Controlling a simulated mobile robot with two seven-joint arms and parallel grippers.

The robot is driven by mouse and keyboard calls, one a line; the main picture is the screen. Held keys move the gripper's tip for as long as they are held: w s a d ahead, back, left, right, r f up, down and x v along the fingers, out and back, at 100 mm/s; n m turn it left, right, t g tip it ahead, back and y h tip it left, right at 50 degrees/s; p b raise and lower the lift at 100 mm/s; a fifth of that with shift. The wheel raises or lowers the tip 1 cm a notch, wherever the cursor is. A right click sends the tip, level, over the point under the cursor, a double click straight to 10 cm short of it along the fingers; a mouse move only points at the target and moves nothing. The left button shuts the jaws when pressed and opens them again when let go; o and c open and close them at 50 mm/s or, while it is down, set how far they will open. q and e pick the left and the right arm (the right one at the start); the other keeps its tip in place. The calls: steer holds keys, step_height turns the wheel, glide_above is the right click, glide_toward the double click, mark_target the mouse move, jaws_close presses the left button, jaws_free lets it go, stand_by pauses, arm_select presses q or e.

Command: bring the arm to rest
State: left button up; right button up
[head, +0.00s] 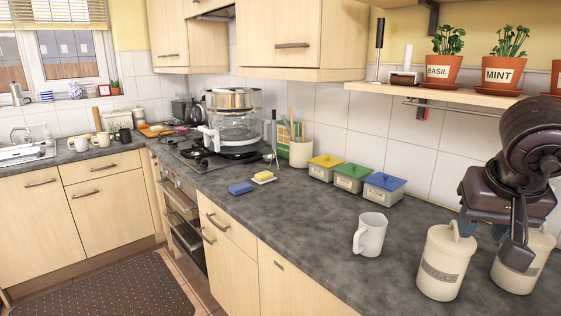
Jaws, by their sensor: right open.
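My right gripper (495,233) is at the right side of the head view. It hangs over the worktop, in front of two cream lidded canisters (442,268), and partly hides the right one (513,275). It is open, and I see nothing held in it. I cannot tell whether it touches the canisters. My left gripper is not in view.
A white mug (369,235) stands on the grey worktop (310,235) left of the canisters. Three lidded tubs (352,178) line the wall. A shelf (440,92) with potted herbs is above. A blue sponge (240,188) lies near the hob. The worktop's middle is clear.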

steer(key=s+a+f+m+g+y, duration=0.2)
steer(key=s+a+m+y, duration=0.2)
steer(key=a+y, duration=0.55)
steer(key=s+a+f+m+g+y, duration=0.2)
steer(key=s+a+m+y, duration=0.2)
steer(key=a+y, duration=0.55)
steer(key=w+d+r+m+t+y, duration=0.2)
steer(key=w+m+t, duration=0.2)
steer(key=m+t, duration=1.3)
steer(key=d+f+m+h, duration=0.75)
steer(key=m+h, duration=0.25)
steer(key=m, duration=0.5)
steer(key=d+f+m+h, duration=0.6)
steer(key=f+m+h, duration=0.3)
steer(key=m, duration=0.7)
steer(key=s+f+m+g+h, duration=0.1)
steer(key=s+f+m+g, duration=1.2)
steer(key=s+f, duration=0.6)
steer(key=w+f+n+t, duration=0.1)
steer(key=w+f+t, duration=0.5)
steer(key=f, duration=0.3)
steer(key=shift+w+d+n+t, duration=0.25)
steer(key=shift+n+t, duration=0.15)
steer(key=shift+t, duration=0.1)
